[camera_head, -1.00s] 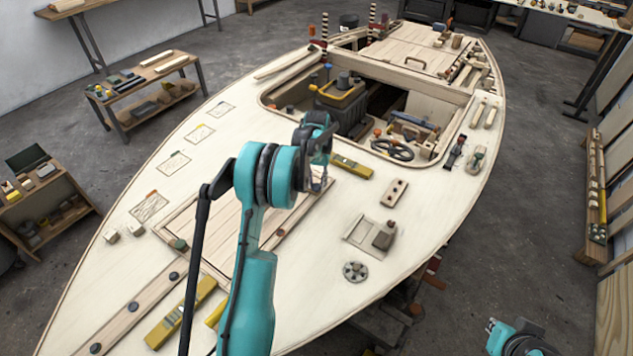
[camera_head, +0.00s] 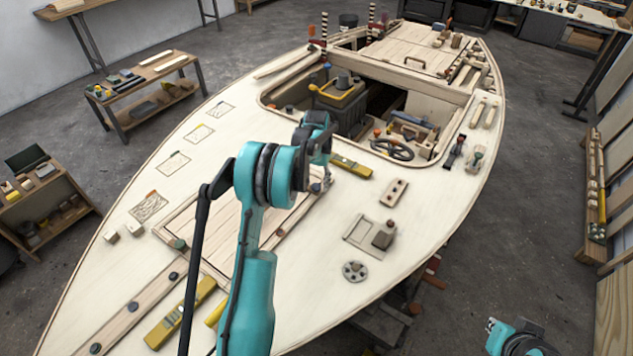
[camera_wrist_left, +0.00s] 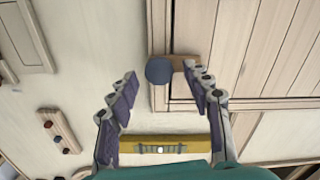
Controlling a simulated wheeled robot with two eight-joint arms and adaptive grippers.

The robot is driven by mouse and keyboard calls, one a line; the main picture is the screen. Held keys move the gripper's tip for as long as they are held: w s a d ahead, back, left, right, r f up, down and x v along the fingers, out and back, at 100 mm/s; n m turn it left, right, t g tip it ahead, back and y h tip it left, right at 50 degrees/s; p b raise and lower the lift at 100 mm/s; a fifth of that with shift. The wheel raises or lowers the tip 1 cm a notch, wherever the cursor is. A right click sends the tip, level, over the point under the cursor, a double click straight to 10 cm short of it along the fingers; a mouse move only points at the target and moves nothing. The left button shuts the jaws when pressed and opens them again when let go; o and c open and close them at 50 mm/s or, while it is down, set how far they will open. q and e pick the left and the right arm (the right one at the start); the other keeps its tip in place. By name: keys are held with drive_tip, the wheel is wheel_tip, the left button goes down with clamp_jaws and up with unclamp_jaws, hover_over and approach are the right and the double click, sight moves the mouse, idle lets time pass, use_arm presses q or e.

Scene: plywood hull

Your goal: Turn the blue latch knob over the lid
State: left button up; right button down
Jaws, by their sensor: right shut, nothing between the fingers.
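The round blue latch knob (camera_wrist_left: 159,70) sits at a corner of the plank lid (camera_wrist_left: 240,45) in the left wrist view. A short brown wooden bar (camera_wrist_left: 183,63) reaches right from the knob, partly hidden by a finger. In the head view the knob (camera_head: 316,187) shows small at the lid's (camera_head: 215,212) far right corner. My left gripper (camera_wrist_left: 160,80) is open, its purple-padded fingers on either side of the knob's position, with nothing held; I cannot tell the height gap. It also shows in the head view (camera_head: 326,183). My right gripper (camera_head: 491,335) is shut and empty at lower right, off the deck.
A yellow level (camera_head: 351,166) lies on the deck beside my left gripper. The open cockpit with a black wheel (camera_head: 393,149) is beyond.

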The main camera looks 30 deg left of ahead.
sight(317, 185)
use_arm(q)
drive_tip(key=shift+r, duration=0.1)
wheel_tip(317, 185, up, 12)
idle(0.5)
drive_tip(key=shift+d, duration=0.1)
idle(0.4)
drive_tip(key=s+d+r+t, duration=0.3)
drive_tip(key=s+d+r, duration=0.7)
drive_tip(key=s+d, duration=0.3)
drive_tip(key=s+d+f+t, duration=0.2)
drive_tip(key=s+d+f, duration=0.1)
drive_tip(key=s, duration=0.5)
drive_tip(key=s+d+f+m+t, duration=0.1)
drive_tip(key=s+d+f+t, duration=0.1)
drive_tip(key=s+d, duration=0.3)
drive_tip(key=s, duration=0.3)
drive_tip(key=shift+s+f, duration=0.2)
drive_tip(key=shift+f, duration=0.2)
